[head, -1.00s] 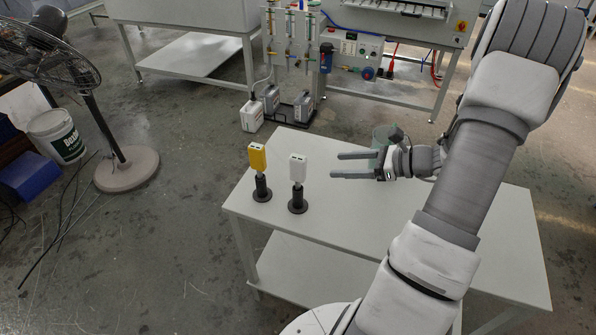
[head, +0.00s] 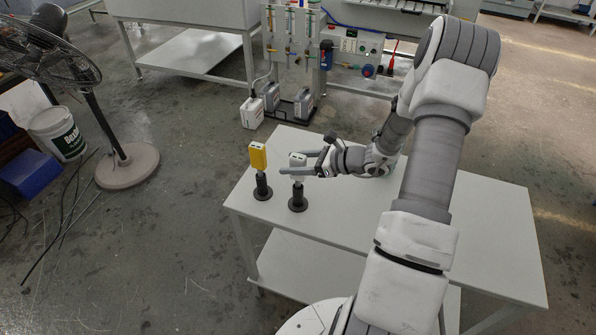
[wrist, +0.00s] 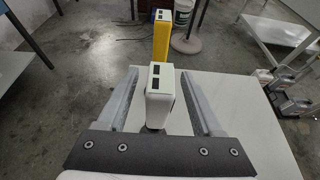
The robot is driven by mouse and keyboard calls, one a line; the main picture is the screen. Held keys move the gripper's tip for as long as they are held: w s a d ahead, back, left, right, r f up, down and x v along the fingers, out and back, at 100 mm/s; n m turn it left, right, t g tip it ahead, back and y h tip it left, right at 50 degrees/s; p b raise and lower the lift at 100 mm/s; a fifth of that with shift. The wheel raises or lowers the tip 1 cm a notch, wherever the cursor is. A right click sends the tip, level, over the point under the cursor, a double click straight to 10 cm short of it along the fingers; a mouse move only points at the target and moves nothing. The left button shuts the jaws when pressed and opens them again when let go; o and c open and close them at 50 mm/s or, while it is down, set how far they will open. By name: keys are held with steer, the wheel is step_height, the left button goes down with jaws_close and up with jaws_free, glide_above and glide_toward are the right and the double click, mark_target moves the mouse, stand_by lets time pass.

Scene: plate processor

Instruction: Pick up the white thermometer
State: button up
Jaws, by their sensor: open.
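The white thermometer (head: 297,160) stands upright on a black stand (head: 298,196) near the left part of the table. My gripper (head: 291,165) is open, with its fingers on either side of the white thermometer. In the wrist view the white thermometer (wrist: 160,92) stands between the two fingers of my gripper (wrist: 161,95), with a visible gap on both sides. In the head view the near finger hides part of the thermometer.
A yellow thermometer (head: 258,156) on its own black stand (head: 262,188) is just left of the white one; it also shows beyond it in the wrist view (wrist: 161,38). The grey table (head: 450,230) is clear to the right.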

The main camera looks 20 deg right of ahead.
steer(key=shift+x, duration=0.95)
jaws_close()
step_height(320, 180, up, 20)
steer(key=p, duration=0.7)
